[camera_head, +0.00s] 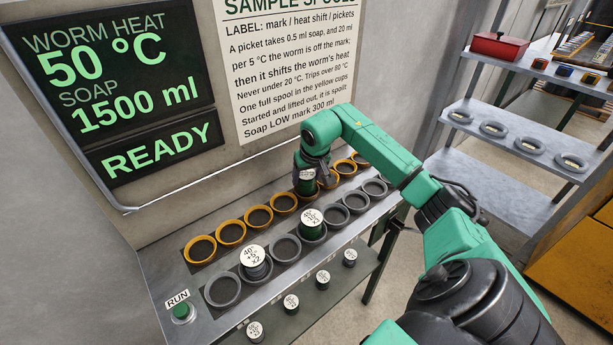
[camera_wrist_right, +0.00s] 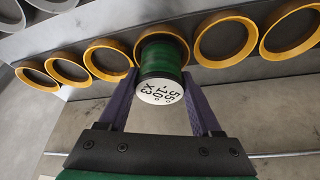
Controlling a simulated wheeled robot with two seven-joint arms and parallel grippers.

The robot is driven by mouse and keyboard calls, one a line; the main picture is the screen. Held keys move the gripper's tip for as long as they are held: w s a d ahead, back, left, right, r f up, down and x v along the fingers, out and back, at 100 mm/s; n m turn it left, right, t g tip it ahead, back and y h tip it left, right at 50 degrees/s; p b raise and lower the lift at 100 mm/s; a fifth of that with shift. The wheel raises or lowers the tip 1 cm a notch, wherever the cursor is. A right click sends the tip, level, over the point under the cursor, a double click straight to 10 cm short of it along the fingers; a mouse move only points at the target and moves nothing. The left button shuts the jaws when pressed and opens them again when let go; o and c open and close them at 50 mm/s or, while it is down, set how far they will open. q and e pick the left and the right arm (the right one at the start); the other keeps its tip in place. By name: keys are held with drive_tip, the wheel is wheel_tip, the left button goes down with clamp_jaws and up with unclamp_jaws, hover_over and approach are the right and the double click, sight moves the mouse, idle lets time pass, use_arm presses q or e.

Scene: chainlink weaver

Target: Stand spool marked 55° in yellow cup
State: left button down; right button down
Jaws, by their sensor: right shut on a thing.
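The spool marked 55° (camera_wrist_right: 161,62) is green with a white label end reading 55° -10° X3. My right gripper (camera_wrist_right: 162,90) is shut on it, one finger on each side. In the wrist view its far end overlaps a yellow cup (camera_wrist_right: 139,44) in the row; I cannot tell whether it rests on the bottom. In the head view my right gripper (camera_head: 307,174) and the spool (camera_head: 306,187) are over the middle of the yellow row, the arm hiding part of that cup. Other yellow cups, such as the nearest one (camera_head: 201,249), look empty. My left gripper is not in view.
A front row of grey cups (camera_head: 222,289) holds two spools, a dark one (camera_head: 255,262) and a green one (camera_head: 312,225). Several small spools (camera_head: 291,304) stand on the shelf below. A RUN button (camera_head: 181,311) is at the near left. The screen (camera_head: 115,75) reads 50 °C, 1500 ml, READY.

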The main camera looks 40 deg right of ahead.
drive_tip(key=shift+f, duration=0.1)
drive_tip(key=shift+f+b, duration=0.35)
drive_tip(key=shift+b, duration=0.05)
unclamp_jaws()
wheel_tip(320, 180, up, 8)
drive_tip(key=p, duration=0.6)
drive_tip(key=shift+r, duration=0.15)
